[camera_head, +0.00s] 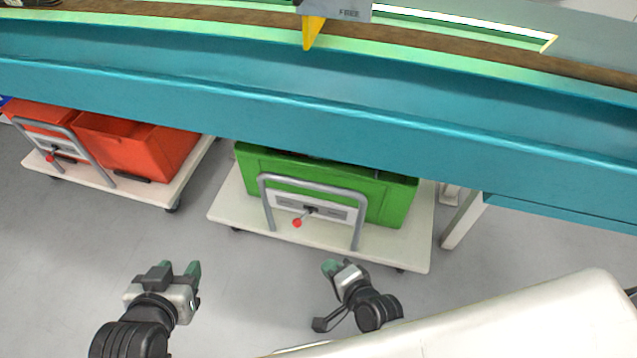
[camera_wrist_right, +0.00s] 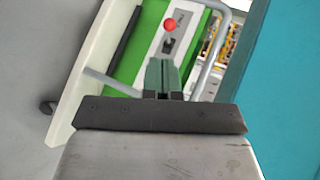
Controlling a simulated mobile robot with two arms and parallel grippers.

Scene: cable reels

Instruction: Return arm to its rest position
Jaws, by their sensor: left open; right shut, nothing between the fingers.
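My left gripper (camera_head: 179,270) is at the lower left of the head view, open and empty above the grey floor. My right gripper (camera_head: 332,266) is near the bottom middle, in front of the green crate's cart. In the right wrist view my right gripper's green fingertips (camera_wrist_right: 162,75) are together with nothing between them. They point toward the cart's handle and its red-knobbed lever, apart from them as far as I can tell. My white body part covers the lower right of the head view.
A green crate (camera_head: 395,202) stands on a white cart (camera_head: 400,252) with a grey handle (camera_head: 310,187) and red knob (camera_head: 297,223). Red crates (camera_head: 135,150) sit on another cart at left. A teal conveyor edge (camera_head: 300,105) spans above. Grey floor between the carts and grippers is clear.

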